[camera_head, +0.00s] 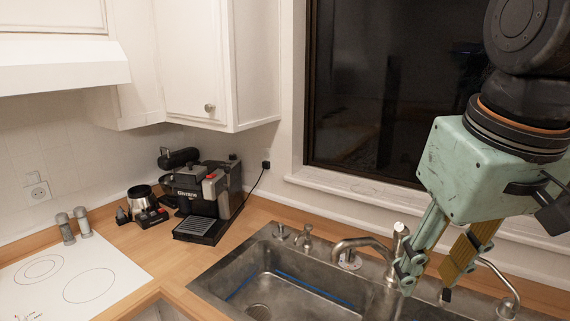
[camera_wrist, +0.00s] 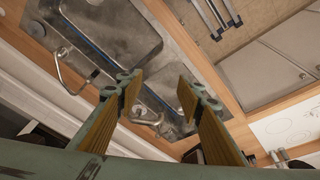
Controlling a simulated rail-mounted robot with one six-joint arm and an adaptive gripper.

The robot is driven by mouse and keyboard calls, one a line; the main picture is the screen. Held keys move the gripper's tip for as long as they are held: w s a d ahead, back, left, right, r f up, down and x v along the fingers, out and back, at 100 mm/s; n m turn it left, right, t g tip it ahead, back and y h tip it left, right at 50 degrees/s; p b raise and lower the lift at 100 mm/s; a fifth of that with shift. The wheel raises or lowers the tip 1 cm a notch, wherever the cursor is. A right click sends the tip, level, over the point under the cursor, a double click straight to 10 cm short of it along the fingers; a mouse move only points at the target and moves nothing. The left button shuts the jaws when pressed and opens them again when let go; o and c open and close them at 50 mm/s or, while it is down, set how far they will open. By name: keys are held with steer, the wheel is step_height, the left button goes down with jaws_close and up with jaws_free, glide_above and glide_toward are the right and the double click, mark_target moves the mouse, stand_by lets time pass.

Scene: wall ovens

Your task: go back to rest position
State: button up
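My gripper (camera_head: 428,282) hangs at the right of the head view, above the right part of the sink (camera_head: 290,275). Its fingers point down and are spread apart with nothing between them. In the wrist view my gripper (camera_wrist: 157,92) also shows open and empty, with the sink basin (camera_wrist: 110,35) and a faucet beyond the fingers. No held object shows in either view.
A curved faucet (camera_head: 362,243) stands at the sink's back edge close to my gripper. A black coffee machine (camera_head: 207,200) stands in the corner. White upper cabinets (camera_head: 200,60) are at upper left. A white cooktop (camera_head: 70,275) is at lower left.

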steer(key=s+f+m, duration=0.1)
steer(key=s+f, duration=0.2)
steer(key=s, duration=0.6)
steer(key=shift+s+f+m+t+b, duration=0.15)
steer(key=shift+s+m+t+b, duration=0.15)
steer(key=shift+s+b, duration=0.1)
steer(key=shift+w+a, duration=0.1)
steer(key=shift+c, duration=0.9)
